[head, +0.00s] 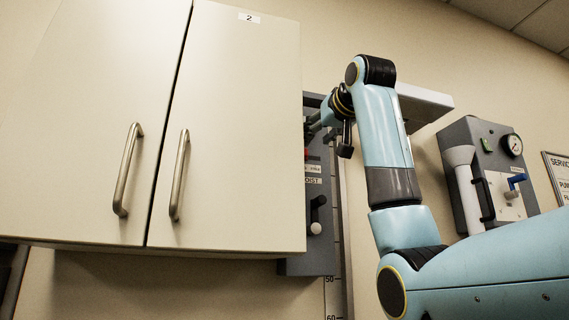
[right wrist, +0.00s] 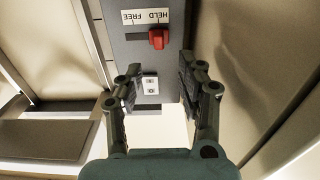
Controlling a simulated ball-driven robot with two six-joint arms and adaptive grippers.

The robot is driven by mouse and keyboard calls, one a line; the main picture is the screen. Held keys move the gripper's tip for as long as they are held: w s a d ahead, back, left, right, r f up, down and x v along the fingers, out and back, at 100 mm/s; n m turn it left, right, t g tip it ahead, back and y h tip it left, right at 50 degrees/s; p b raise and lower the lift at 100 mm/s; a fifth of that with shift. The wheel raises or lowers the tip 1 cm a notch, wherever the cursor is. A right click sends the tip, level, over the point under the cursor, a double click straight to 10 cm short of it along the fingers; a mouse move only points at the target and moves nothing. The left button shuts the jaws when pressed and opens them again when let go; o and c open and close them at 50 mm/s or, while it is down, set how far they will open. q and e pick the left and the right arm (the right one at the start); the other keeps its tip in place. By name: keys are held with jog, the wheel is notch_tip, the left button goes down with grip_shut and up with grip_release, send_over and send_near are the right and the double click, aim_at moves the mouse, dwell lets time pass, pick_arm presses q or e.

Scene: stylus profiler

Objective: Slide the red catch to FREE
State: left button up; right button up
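The red catch (right wrist: 158,38) sits at the right end of a short dark slot (right wrist: 127,38) in a grey panel, by the HELD mark on a white label (right wrist: 138,17) that also reads FREE at the left. The label appears upside down in the right wrist view. My right gripper (right wrist: 158,82) is open, its fingers apart and nothing between them; the catch lies beyond the fingertips. My left gripper is not in view.
A large cream cabinet (head: 235,120) with two handles stands left of the panel, its edge close to my right gripper. A grey gauge box (head: 488,170) hangs at the right.

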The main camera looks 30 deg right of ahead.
jog(key=p+x, duration=0.1)
jog(key=x, duration=0.2)
jog(key=p+x, duration=0.2)
jog(key=x, duration=0.1)
jog(key=p+x, duration=0.2)
jog(key=x, duration=0.1)
jog(key=shift+r, duration=0.4)
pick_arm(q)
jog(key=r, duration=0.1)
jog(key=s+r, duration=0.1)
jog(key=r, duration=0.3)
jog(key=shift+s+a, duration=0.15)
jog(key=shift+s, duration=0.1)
pick_arm(e)
jog(key=shift+w, duration=0.1)
grip_shut()
